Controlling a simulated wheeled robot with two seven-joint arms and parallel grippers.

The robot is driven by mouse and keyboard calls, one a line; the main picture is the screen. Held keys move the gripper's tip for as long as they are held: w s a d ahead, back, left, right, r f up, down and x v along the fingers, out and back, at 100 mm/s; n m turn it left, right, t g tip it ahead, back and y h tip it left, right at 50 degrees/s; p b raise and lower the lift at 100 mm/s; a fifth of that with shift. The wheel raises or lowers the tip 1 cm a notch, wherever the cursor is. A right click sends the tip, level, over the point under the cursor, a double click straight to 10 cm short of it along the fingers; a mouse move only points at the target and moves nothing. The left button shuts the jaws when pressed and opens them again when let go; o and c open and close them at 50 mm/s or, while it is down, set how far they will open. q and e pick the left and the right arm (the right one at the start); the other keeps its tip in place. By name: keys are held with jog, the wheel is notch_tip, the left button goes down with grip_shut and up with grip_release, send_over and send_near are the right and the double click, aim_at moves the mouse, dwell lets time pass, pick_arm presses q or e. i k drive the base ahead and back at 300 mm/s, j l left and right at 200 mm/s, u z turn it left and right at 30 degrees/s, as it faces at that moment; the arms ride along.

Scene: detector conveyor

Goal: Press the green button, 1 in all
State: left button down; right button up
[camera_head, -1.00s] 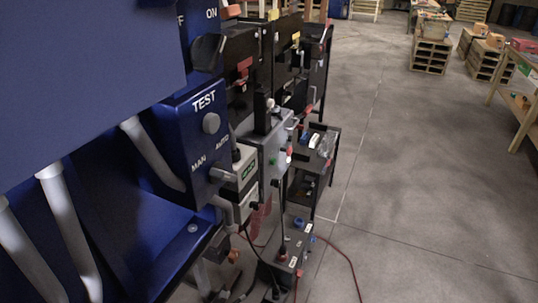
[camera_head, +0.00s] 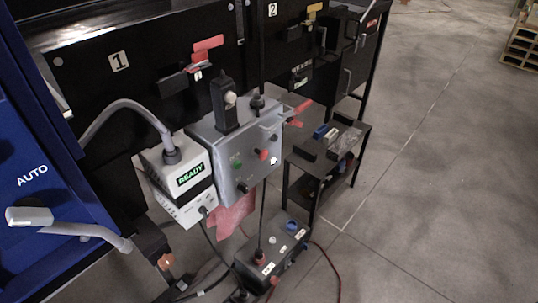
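A small green button (camera_head: 236,162) sits on the front of a grey control box (camera_head: 214,136), left of a red button (camera_head: 262,154). A white round part (camera_head: 273,162) and a black knob (camera_head: 242,187) are on the same face. The green button looks unobstructed. Neither of my grippers shows in this view.
A white unit with a READY display (camera_head: 190,175) stands left of the grey box. Black cabinets (camera_head: 130,80) are behind, a blue panel marked AUTO (camera_head: 50,150) at left. A black box with cables (camera_head: 270,250) is low in front.

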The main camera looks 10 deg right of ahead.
aim_at(237, 165)
jog(key=l, duration=0.55)
jog(key=i+l, duration=0.15)
jog(key=l, duration=0.9)
jog(key=i, duration=0.05)
